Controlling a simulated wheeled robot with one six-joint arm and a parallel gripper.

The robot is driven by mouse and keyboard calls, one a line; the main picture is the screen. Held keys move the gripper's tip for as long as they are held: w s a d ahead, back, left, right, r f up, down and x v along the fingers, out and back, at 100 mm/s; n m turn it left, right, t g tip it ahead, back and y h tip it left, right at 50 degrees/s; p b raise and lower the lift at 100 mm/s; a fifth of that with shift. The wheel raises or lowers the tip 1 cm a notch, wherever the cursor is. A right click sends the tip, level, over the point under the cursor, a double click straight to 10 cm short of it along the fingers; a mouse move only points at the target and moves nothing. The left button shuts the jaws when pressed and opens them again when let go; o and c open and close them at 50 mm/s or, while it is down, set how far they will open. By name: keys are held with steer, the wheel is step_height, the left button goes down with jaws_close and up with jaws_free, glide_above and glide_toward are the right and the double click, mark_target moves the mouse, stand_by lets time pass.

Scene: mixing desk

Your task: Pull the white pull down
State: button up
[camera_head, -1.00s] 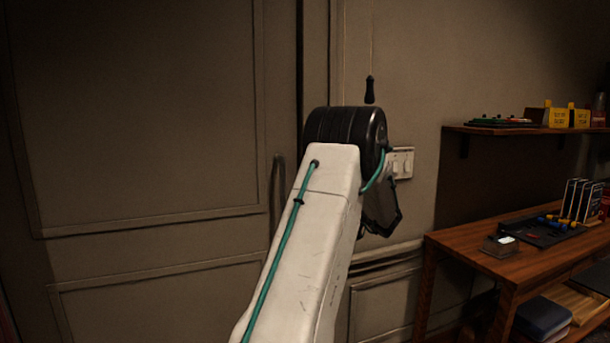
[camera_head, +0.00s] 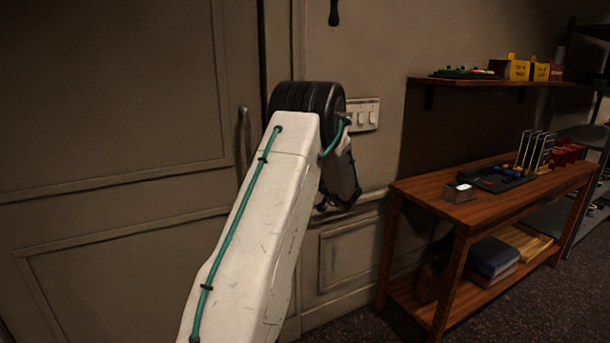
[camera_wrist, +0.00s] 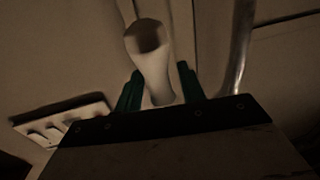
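The white pull (camera_wrist: 156,75) shows in the wrist view, a pale flared handle with a dark hollow at its wide end. It lies between the two green fingers of my gripper (camera_wrist: 160,92), one close on each side. Whether both fingers touch it is too dark to tell. In the head view, my arm hides the white pull and the fingertips.
A black pull (camera_head: 334,12) hangs on the wall above my arm. A white switch plate (camera_head: 363,114) is just right of the arm, and a door handle (camera_head: 243,140) is to its left. A wooden table (camera_head: 440,200) and shelf (camera_head: 450,82) stand at right.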

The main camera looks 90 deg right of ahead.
steer(key=v, duration=0.8)
stand_by(0.8)
